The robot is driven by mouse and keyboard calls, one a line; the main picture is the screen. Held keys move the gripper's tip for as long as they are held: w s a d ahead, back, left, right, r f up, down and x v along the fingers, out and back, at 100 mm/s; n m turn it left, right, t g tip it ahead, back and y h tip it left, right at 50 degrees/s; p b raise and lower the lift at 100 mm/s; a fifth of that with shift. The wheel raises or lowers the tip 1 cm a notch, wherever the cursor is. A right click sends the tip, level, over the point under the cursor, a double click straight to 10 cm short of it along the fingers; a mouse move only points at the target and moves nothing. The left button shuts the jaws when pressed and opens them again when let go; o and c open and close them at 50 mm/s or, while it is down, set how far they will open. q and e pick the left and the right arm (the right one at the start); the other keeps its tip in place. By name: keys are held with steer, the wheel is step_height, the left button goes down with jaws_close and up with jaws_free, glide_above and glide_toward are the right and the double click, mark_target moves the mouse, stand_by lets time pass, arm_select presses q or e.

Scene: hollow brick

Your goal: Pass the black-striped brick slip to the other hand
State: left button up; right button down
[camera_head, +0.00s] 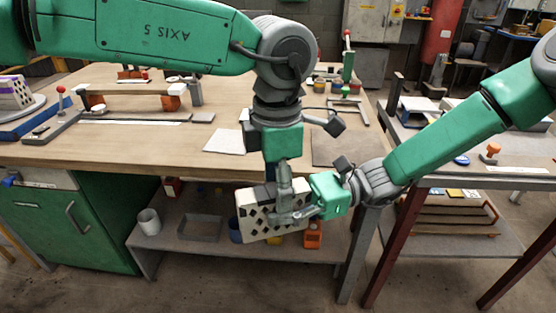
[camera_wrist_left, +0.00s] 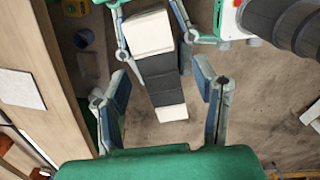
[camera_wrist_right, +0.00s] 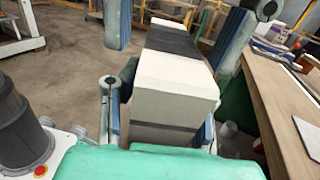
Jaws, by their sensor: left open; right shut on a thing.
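The black-striped brick slip (camera_head: 250,218) is a cream block with dark bands and dark holes in its wide face, held in the air in front of the table. My right gripper (camera_head: 296,214) is shut on it from the right. In the right wrist view the cream end of the slip (camera_wrist_right: 172,85) sits between the right fingers. My left gripper (camera_head: 283,192) points down at the slip from above, open. In the left wrist view the slip (camera_wrist_left: 160,75) reaches between the open left fingers, with visible gaps at its sides. The fingers partly hide the slip in the head view.
The wooden table (camera_head: 150,145) is just behind the grippers. A lower shelf (camera_head: 190,255) beneath carries a white cup (camera_head: 149,222), a grey tray (camera_head: 200,228) and an orange item (camera_head: 312,236). A second table (camera_head: 480,180) stands at the right.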

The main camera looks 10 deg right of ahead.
arm_select(q)
steer(key=shift+f, duration=0.65)
jaws_close()
arm_select(e)
steer(key=c, duration=1)
jaws_free()
steer(key=shift+c, duration=0.2)
